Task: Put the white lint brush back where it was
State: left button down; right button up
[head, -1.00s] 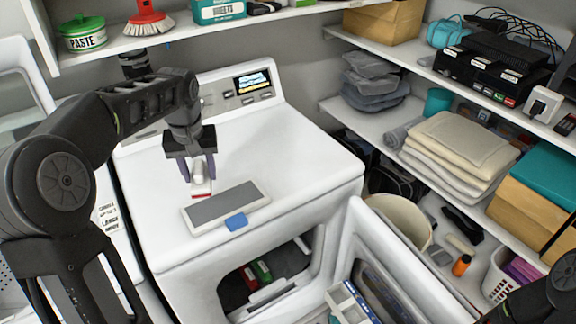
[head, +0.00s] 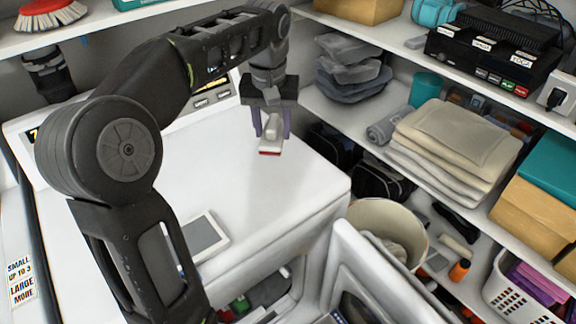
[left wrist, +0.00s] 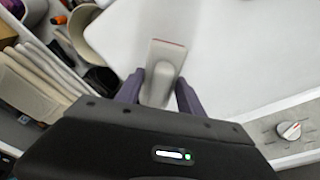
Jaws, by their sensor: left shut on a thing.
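The white lint brush (head: 271,143) has a pale handle and a red strip at its lower end. My left gripper (head: 272,128) is shut on its handle and holds it over the right part of the white machine top (head: 240,185). In the left wrist view the brush (left wrist: 166,62) stands out between the purple fingers of the left gripper (left wrist: 158,90), its red edge farthest away. Whether the brush touches the machine top is hard to tell. The right gripper is not in view.
Right of the machine are shelves with folded towels (head: 455,140), grey folded cloths (head: 352,72) and a rolled grey towel (head: 388,125). A beige bin (head: 388,218) stands below. A grey-topped tray (head: 203,237) lies on the machine, partly behind my arm. The machine door (head: 365,265) hangs open.

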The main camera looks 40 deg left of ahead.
pick_arm(q)
jog(key=shift+s+d+r, duration=0.1)
jog(key=shift+s+r, duration=0.05)
jog(key=shift+s, duration=0.05)
jog(key=shift+w+f, duration=0.1)
jog(key=shift+f, duration=0.15)
notch_tip(320, 180, down, 6)
jog(key=shift+f, duration=0.1)
jog(key=shift+f+p, duration=0.3)
jog(key=shift+f, duration=1.5)
jog(key=shift+f, duration=0.1)
jog(key=c, duration=0.7)
grip_release()
